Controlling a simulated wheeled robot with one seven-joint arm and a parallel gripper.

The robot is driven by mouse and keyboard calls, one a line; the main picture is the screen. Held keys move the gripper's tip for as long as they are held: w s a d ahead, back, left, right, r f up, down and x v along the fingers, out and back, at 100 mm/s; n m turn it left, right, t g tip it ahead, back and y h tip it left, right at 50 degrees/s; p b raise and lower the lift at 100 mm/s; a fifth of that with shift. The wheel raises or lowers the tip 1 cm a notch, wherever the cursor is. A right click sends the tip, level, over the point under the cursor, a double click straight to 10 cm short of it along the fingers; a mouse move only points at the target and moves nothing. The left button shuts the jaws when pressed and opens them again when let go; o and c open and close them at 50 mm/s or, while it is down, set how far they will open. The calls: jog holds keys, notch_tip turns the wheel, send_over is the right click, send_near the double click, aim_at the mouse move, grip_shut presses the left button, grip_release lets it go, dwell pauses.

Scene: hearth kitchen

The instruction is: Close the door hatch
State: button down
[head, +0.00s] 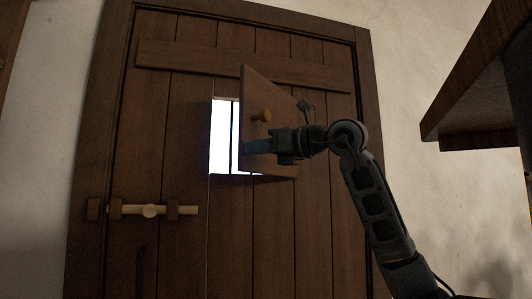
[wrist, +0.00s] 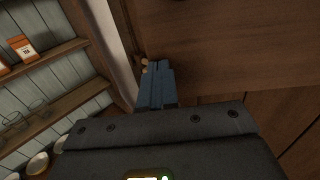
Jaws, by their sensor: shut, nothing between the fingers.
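The door hatch (head: 275,93) is a small wooden panel with a round knob (head: 262,116), set in a dark plank door (head: 180,120). It stands partly open, swung out towards me, and bright light shows through the opening (head: 223,135) on its left. My gripper (head: 250,146) is shut and empty, in front of the hatch panel just below the knob. I cannot tell whether it touches the panel. In the wrist view, the blue fingers (wrist: 157,85) are together beside brown wood.
A wooden sliding bolt (head: 150,210) lies across the door at lower left. A dark wooden shelf or cabinet (head: 480,90) juts in at upper right. In the wrist view, wall shelves (wrist: 50,62) hold boxes, glasses and bowls at left.

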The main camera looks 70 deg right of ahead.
jog(key=w+d, duration=0.4)
jog(key=w, duration=0.5)
jog(key=w+d+p, duration=0.1)
jog(key=w+d, duration=0.2)
jog(key=w, duration=0.6)
jog(key=shift+w+d, duration=0.15)
jog(key=shift+d, duration=0.2)
jog(key=shift+r, duration=0.2)
